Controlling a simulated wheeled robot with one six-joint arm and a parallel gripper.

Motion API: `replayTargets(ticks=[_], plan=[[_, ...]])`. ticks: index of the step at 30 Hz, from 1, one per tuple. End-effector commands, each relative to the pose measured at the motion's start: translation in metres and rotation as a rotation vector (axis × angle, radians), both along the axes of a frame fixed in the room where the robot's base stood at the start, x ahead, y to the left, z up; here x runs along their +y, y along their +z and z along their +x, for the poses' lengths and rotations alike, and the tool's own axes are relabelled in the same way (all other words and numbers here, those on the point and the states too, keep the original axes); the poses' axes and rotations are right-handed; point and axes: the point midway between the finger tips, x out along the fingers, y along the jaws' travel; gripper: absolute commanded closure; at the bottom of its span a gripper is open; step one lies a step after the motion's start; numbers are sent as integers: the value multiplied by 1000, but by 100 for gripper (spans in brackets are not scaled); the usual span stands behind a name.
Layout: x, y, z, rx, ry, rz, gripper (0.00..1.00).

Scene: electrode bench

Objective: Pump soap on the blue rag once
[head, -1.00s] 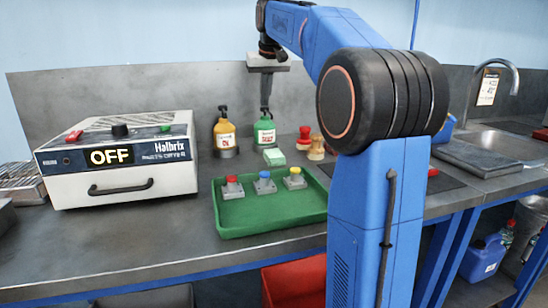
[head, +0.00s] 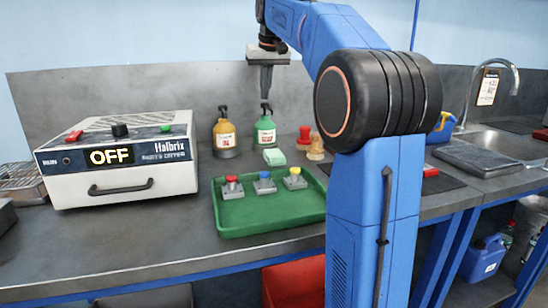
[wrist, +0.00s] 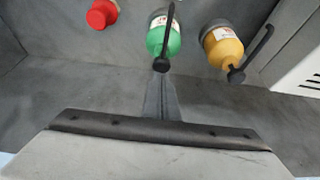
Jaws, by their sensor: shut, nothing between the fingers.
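My gripper (head: 266,93) is shut and empty, pointing straight down above the green pump bottle (head: 265,131). In the head view its tips are just above the bottle's dark pump head (head: 265,107), with a small gap. In the wrist view my fingers (wrist: 161,84) end close to the pump head (wrist: 161,65) of the green bottle (wrist: 166,42); I cannot tell the exact gap there. An amber pump bottle (head: 224,136) stands to the left on a dark base, and also shows in the wrist view (wrist: 224,45). I cannot make out a blue rag.
A mint-green block (head: 274,157) lies in front of the green bottle. A green tray (head: 252,222) holds red, blue and yellow buttons. A white Halbrix box (head: 120,165) reading OFF stands left. A red-topped item (head: 304,136) stands right of the bottle. The back wall is close behind.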

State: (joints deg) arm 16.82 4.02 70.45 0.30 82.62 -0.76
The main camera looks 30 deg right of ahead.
Motion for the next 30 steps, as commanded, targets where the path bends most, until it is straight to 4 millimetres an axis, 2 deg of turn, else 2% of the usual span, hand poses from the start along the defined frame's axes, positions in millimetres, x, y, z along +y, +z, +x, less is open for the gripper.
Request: replayTargets(ticks=[11, 30], plan=[[0, 2, 0, 0, 0, 0, 100], [0, 52, 1, -1, 0, 0, 100]])
